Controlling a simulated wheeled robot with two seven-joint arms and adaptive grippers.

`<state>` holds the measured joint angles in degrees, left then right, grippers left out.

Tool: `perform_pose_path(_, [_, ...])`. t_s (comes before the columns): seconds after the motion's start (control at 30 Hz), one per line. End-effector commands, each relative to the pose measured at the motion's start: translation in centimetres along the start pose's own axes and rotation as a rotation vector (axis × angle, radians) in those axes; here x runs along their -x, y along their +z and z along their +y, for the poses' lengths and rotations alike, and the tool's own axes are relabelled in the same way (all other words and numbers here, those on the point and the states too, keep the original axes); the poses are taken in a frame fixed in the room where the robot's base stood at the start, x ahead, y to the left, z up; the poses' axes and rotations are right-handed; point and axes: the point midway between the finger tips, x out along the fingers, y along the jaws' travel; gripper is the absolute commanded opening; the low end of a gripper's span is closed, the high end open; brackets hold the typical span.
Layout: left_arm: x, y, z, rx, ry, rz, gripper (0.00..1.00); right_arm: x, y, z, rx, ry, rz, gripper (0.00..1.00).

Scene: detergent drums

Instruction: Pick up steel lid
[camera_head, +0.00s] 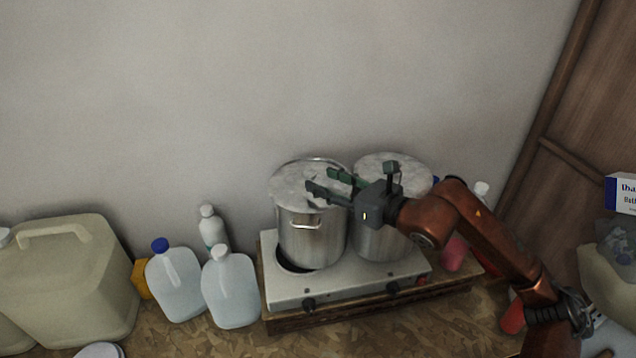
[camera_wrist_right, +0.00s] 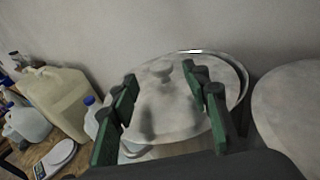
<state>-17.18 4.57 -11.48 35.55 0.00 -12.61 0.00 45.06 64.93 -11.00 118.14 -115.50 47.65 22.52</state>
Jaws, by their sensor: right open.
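A round steel lid (camera_head: 290,184) lies on the left steel pot (camera_head: 311,240), with a strip of pot rim showing behind it. My right gripper (camera_head: 322,183) is open and empty over the lid, coming in from the right. My left gripper is not in view.
A second lidded pot (camera_head: 380,240) stands close on the right, under my right arm. Both stand on a two-burner stove (camera_head: 345,285). Clear jugs (camera_head: 232,292), a white bottle (camera_head: 211,228) and a large beige canister (camera_head: 70,285) stand left. The wall is close behind.

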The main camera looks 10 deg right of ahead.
Motion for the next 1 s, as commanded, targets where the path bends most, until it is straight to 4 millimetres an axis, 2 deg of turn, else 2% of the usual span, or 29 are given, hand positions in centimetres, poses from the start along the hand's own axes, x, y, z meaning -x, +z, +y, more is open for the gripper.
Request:
perform_pose_path(0.3, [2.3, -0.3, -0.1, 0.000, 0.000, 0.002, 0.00, -3.9, 0.4, -0.1, -0.004, 0.001, -0.001, 0.43])
perform_pose_path(0.47, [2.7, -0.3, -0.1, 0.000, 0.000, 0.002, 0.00, -5.6, 0.2, -0.1, -0.005, 0.000, 0.000, 0.43])
perform_pose_path(0.73, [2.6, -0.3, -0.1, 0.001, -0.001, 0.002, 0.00, -5.9, 0.0, -0.1, -0.004, 0.000, 0.000, 0.42])
perform_pose_path(1.0, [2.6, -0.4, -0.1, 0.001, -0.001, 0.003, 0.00, -5.8, 0.0, -0.1, -0.004, 0.000, 0.000, 0.24])
